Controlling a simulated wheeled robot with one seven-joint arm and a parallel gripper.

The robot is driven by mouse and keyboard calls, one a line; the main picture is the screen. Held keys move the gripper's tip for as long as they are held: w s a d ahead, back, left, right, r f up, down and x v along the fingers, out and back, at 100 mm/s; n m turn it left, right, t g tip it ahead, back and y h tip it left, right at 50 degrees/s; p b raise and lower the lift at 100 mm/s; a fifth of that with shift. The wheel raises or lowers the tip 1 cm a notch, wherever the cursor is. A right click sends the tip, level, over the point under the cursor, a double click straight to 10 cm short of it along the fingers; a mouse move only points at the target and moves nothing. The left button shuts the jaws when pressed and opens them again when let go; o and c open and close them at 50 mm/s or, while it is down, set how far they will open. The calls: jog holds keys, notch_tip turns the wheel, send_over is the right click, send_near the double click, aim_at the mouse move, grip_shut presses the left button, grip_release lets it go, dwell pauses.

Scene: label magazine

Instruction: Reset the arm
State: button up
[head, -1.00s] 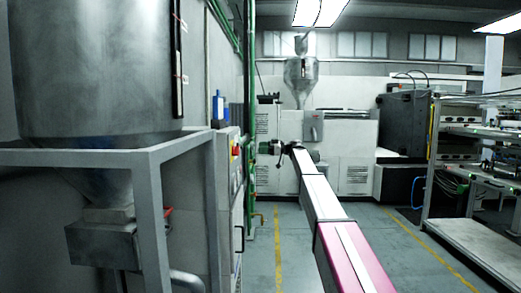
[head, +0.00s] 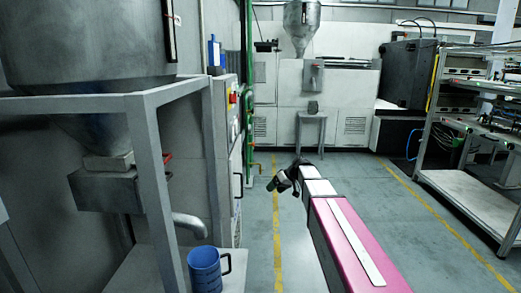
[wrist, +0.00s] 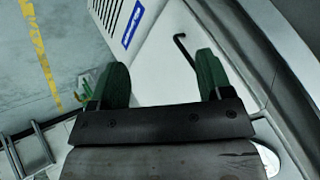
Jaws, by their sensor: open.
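My arm (head: 350,245) reaches forward from the bottom of the head view, with a pink-and-white near section and a white far section. My gripper (head: 274,184) is at its far end, above the floor and just right of the grey machines along the left wall. In the wrist view my gripper (wrist: 162,78) shows two green fingers set wide apart, open with nothing held between them. Behind them is a white panel with a thin black handle (wrist: 184,50) and a blue label.
A blue mug (head: 204,270) stands on a ledge under the grey hopper frame (head: 150,150). A small stool (head: 311,120) bears a grey object at the back. A metal rack (head: 470,190) stands at right. The floor (head: 375,185) between is clear.

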jog(key=s+d+f+m+h, duration=0.2)
jog(key=s+d+f, duration=0.2)
jog(key=s, duration=0.5)
jog(key=s+d+f+m+g+h, duration=0.1)
jog(key=s+d+f+m+h, duration=0.1)
jog(key=s+f, duration=0.4)
jog(key=s+d+f+m+h, duration=0.3)
jog(key=s+d+f+h, duration=0.1)
jog(key=s, duration=0.9)
jog(key=shift+d+f+g, duration=0.3)
jog(key=shift+d+f, duration=0.15)
jog(key=shift+d, duration=0.4)
